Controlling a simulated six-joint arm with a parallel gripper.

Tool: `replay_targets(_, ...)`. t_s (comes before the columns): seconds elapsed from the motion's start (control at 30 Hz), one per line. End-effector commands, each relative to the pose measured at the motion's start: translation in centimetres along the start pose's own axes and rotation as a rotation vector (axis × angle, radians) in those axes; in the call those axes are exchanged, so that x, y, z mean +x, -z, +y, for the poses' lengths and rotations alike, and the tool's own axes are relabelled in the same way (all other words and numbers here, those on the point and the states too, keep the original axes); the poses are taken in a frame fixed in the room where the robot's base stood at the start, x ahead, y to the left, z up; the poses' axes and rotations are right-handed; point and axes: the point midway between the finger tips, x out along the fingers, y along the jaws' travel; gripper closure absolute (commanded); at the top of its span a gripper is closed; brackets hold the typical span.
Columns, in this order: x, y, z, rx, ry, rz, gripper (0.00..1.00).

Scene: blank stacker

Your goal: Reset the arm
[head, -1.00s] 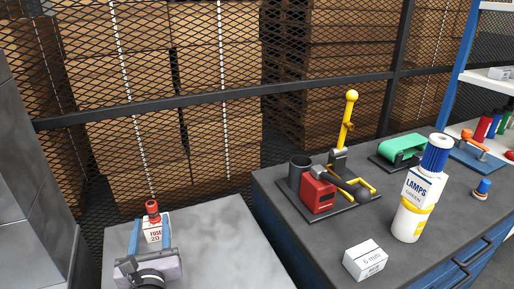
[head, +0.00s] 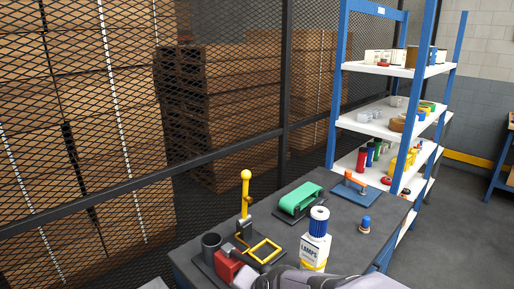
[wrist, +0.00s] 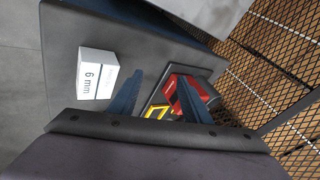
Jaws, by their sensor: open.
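My gripper (wrist: 160,80) shows in the wrist view as two blue fingers spread apart, with nothing between them. Beyond the fingers are the red block (wrist: 174,90) and yellow frame (wrist: 156,111) of a lever press on the dark workbench (wrist: 60,50). In the head view part of my grey arm shows at the bottom edge, in front of the bench; the fingers are not visible there.
A white 6 mm box (wrist: 97,74) lies on the bench in the wrist view. In the head view the press's yellow lever (head: 245,190) stands upright. A green belt unit (head: 300,199) and a blue button (head: 365,223) are farther back. Shelves (head: 385,128) stand right, mesh fence behind.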

Motion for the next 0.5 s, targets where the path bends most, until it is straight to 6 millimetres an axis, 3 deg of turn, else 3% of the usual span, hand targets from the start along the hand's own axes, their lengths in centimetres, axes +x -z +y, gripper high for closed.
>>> replay_targets(0.03, -2.6, 1.1, 2.0, -0.074, -0.056, -0.016, 0.56)
replay_targets(0.1, -4.8, 1.2, 5.6, -0.196, -0.135, -0.066, 0.56)
replay_targets(0.3, -6.9, -2.1, 16.0, -0.402, -0.325, -0.268, 0.56)
replay_targets(0.4, -8.1, -3.5, 19.3, -0.458, -0.379, -0.351, 0.56)
replay_targets(0.5, -8.9, -4.5, 21.2, -0.491, -0.409, -0.409, 0.56)
